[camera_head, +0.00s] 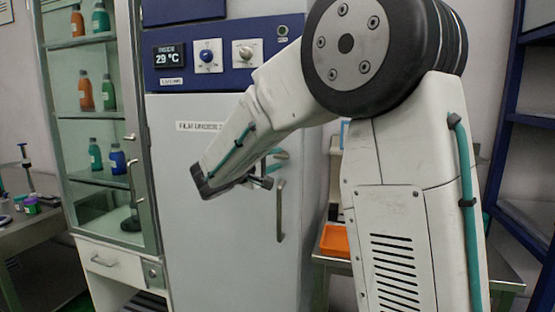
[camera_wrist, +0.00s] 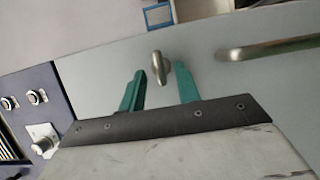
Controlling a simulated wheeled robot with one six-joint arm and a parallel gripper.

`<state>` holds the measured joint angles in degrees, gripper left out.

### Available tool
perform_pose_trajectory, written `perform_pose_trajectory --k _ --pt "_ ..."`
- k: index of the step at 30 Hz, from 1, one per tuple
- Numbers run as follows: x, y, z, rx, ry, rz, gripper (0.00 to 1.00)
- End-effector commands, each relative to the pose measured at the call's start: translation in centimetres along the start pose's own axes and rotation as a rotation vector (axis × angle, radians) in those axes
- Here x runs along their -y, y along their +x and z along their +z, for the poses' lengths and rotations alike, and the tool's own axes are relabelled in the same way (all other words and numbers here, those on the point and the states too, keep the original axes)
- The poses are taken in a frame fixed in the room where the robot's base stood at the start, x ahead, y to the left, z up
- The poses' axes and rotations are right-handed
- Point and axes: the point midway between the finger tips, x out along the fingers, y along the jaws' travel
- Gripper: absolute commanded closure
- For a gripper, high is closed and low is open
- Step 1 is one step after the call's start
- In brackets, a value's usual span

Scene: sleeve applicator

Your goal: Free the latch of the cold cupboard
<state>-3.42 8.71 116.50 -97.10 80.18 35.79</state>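The cold cupboard (camera_head: 200,240) is a tall grey door under a blue panel; its display (camera_head: 168,54) reads 29 °C inside. The latch (camera_wrist: 158,67) is a small metal turn piece on the door, set roughly crosswise to the long bar handle (camera_wrist: 265,48). The handle also shows upright in the head view (camera_head: 280,210). My gripper (camera_wrist: 159,72) is open, with one teal finger on each side of the latch in the picture. Gaps show on both sides; I cannot tell how deep the fingers reach. In the head view my gripper (camera_head: 277,160) is partly hidden by my arm.
Two dials (camera_head: 207,55) (camera_head: 246,53) sit on the blue panel. A glass cabinet (camera_head: 131,138) with several bottles stands left of the cupboard. An orange tray (camera_head: 335,240) lies on a bench at the right, partly behind my arm. A blue shelf rack (camera_head: 502,110) stands far right.

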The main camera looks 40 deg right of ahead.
Motion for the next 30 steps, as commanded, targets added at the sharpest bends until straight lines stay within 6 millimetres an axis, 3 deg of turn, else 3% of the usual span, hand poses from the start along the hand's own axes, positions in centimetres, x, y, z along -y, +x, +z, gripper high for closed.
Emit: perform_pose_trajectory --k 6,14,17,18,30 --pt "0.0 1.8 0.1 0.002 0.000 -0.001 0.67" --pt "0.0 1.9 0.1 0.001 0.000 -0.001 0.67" --pt "0.0 1.9 0.1 0.001 0.000 -0.001 0.95" --pt "0.0 1.9 0.1 0.001 0.000 -0.001 1.00" --pt "0.1 1.8 0.0 0.000 -0.039 0.015 1.00"
